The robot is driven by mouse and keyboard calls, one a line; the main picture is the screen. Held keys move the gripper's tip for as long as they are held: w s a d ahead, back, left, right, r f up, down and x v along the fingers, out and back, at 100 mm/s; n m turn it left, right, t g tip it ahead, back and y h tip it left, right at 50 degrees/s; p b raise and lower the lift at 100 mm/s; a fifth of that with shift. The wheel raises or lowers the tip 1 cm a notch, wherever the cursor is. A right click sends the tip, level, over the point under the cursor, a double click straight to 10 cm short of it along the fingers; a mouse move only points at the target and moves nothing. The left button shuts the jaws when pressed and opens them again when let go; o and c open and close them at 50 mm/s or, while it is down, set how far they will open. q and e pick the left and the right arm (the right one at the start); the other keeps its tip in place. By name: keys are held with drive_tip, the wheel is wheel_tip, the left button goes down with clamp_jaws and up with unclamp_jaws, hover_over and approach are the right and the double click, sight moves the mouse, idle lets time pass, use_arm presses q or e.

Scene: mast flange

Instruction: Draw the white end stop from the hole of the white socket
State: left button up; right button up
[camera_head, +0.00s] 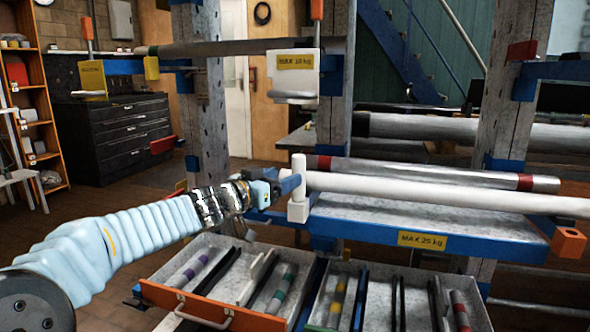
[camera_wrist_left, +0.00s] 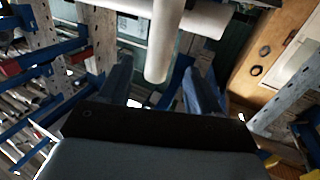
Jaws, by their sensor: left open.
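The white end stop (camera_head: 298,168) stands upright in the white socket (camera_head: 298,211), at the left end of the lower rack shelf. Its lower part is in the socket, so the hole is hidden. My left gripper (camera_head: 287,185) is at the end stop's left side, level with its shaft. In the left wrist view, the white end stop (camera_wrist_left: 160,50) reaches down between the two open blue fingers (camera_wrist_left: 158,88), with its rounded end in the gap. I cannot tell whether a finger touches it. My right gripper is not in view.
A long white pipe (camera_head: 430,190) lies right beside the end stop, with a metal pipe (camera_head: 440,172) behind it. A blue shelf (camera_head: 420,222) is below. Open drawers (camera_head: 225,312) stand lower down. A white bracket (camera_head: 292,75) hangs above.

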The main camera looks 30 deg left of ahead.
sight(298, 155)
use_arm(q)
drive_tip(key=w, duration=0.3)
drive_tip(key=w+d+p, duration=0.1)
drive_tip(key=w, duration=0.2)
drive_tip(key=shift+w+d, duration=0.1)
drive_tip(key=shift+w, duration=0.1)
drive_tip(key=shift+c, duration=0.3)
drive_tip(key=c, duration=1)
drive_tip(key=shift+r+p, duration=1.3)
drive_tip(key=shift+r, duration=1)
drive_tip(key=shift+c, duration=0.3)
drive_tip(key=shift+r+p, duration=0.35)
drive_tip(key=shift+r, duration=0.85)
